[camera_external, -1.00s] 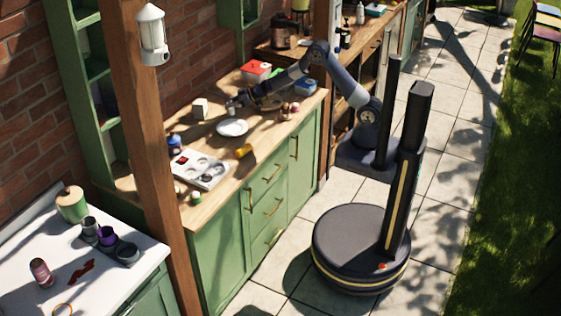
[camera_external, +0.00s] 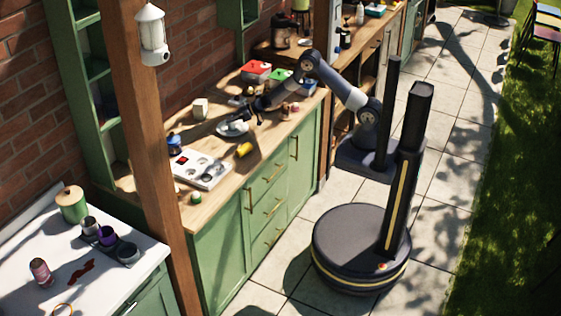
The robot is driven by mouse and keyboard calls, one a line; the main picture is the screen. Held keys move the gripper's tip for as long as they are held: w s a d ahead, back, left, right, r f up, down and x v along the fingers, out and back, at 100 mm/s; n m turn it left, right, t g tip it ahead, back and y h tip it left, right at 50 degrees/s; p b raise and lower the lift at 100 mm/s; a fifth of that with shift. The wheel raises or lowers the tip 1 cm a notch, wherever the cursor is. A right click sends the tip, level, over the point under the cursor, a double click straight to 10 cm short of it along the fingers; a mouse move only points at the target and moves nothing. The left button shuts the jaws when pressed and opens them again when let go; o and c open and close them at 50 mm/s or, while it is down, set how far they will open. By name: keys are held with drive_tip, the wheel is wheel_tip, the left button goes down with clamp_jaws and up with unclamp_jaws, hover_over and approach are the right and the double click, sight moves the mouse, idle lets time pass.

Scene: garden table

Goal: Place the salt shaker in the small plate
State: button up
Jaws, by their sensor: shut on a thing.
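The small plate (camera_external: 226,132) is white and round and lies on the wooden counter. My gripper (camera_external: 240,122) is over the plate, pointing down and to the left. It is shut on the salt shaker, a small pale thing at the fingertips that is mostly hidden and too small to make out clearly. The shaker is above or at the plate; I cannot tell whether it touches it.
A white box-shaped thing (camera_external: 200,108) stands behind the plate. A white tray (camera_external: 199,168) and a blue jar (camera_external: 174,142) are to the left. Red (camera_external: 256,71) and green boxes stand behind my arm.

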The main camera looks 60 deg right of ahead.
drive_tip(key=o, duration=1)
drive_tip(key=shift+r, duration=0.15)
drive_tip(key=b+v, duration=0.1)
drive_tip(key=v, duration=1.1)
drive_tip(key=shift+o, duration=0.4)
